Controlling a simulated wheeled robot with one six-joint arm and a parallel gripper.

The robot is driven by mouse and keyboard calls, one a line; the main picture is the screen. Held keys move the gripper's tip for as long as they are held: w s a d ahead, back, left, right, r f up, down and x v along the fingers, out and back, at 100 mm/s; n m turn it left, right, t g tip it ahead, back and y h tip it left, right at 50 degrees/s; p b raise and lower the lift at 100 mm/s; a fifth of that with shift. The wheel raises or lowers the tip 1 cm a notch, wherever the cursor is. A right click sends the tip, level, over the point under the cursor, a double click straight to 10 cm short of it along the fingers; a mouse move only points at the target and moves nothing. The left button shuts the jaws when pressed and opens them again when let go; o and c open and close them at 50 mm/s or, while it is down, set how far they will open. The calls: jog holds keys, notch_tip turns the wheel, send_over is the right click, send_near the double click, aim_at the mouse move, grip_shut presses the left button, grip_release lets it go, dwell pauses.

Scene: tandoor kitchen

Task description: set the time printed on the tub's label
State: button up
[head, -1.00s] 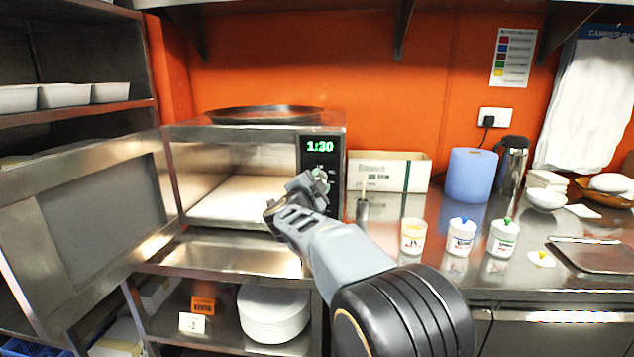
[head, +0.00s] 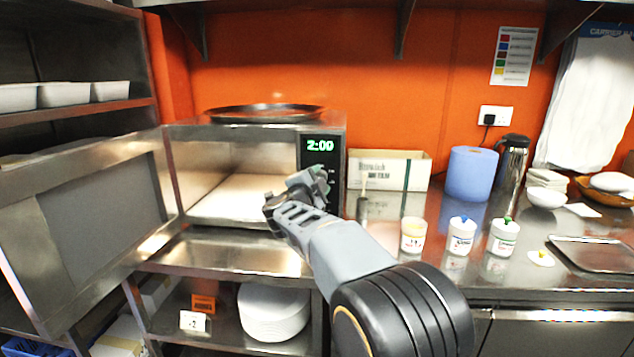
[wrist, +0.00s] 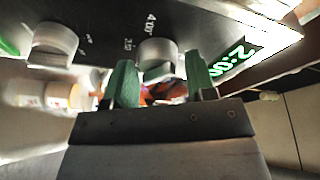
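The open-front microwave (head: 185,182) has a dark control panel; its green display (head: 320,145) reads about 2:00, as does the display in the wrist view (wrist: 235,60). My gripper (head: 315,188) is in front of this panel. In the wrist view its green fingers (wrist: 160,78) are apart, with a round grey knob (wrist: 158,58) between their tips and a gap beside it on the right. A second knob (wrist: 53,44) is to the left. An open tub with yellow contents (head: 413,236) stands on the counter; its label is too small to read.
Two lidded tubs, one blue-topped (head: 461,237) and one green-topped (head: 503,238), stand right of the open tub. A cardboard box (head: 390,170) is beside the microwave. The microwave door (head: 105,205) stands wide open at left. A dark pan (head: 265,113) lies on top.

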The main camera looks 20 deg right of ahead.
jog(key=shift+o, duration=1.1)
jog(key=v, duration=1.3)
jog(key=shift+s+a, duration=0.25)
jog(key=shift+a, duration=0.05)
jog(key=shift+f, duration=0.1)
